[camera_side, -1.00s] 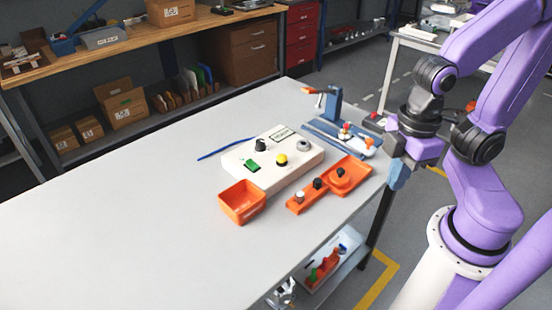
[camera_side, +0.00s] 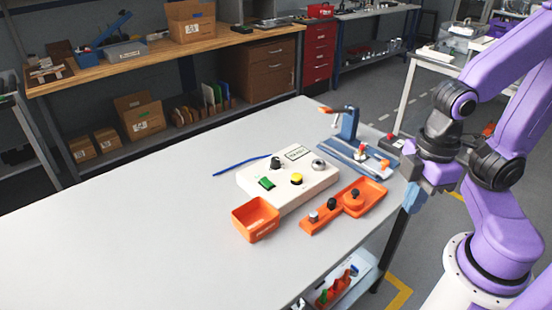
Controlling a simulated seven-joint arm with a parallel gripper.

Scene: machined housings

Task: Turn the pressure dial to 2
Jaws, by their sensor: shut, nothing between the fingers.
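A white control box (camera_side: 290,195) sits on the grey table. On its top are a black knob (camera_side: 276,163), a grey round dial (camera_side: 318,165), a yellow button (camera_side: 297,179) and a green switch (camera_side: 266,183). Which one is the pressure dial, and its setting, I cannot tell; the markings are too small to read. My gripper (camera_side: 411,199) points down at the table's right edge, to the right of the box and well apart from it. Its blue fingers are shut and empty.
An orange bin (camera_side: 256,220) stands in front of the box. An orange tray (camera_side: 345,205) with several knobs lies between box and gripper. A blue fixture (camera_side: 350,124) stands behind, and a blue rod (camera_side: 240,165) lies left. The table's left side is clear.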

